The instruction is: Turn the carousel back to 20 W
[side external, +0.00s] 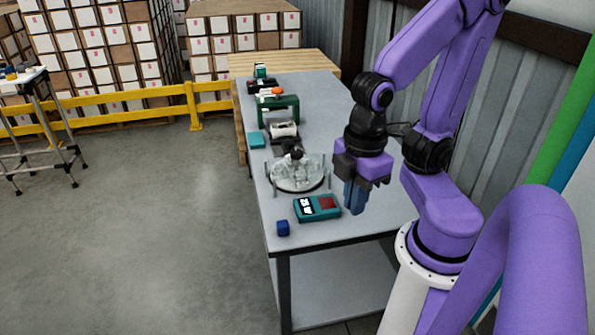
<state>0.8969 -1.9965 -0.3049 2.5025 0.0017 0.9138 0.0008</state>
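The carousel (286,184) looks like a round, pale, partly see-through disc with a dark knob (296,153) in its middle and upright posts around it. It sits on the grey table. A teal meter (308,214) with a white display and a dark red panel lies in front of it; its reading is too small to tell. My gripper (356,207) points down to the right of the meter and carousel, apart from both. Its blue fingers look close together, and whether there is a gap is unclear. Nothing shows held between them.
A small blue cube (283,228) lies by the table's front left edge. Behind the carousel stand a dark green frame (291,106), a teal block (257,140) and other small devices. The grey table (335,115) has free room on its right side.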

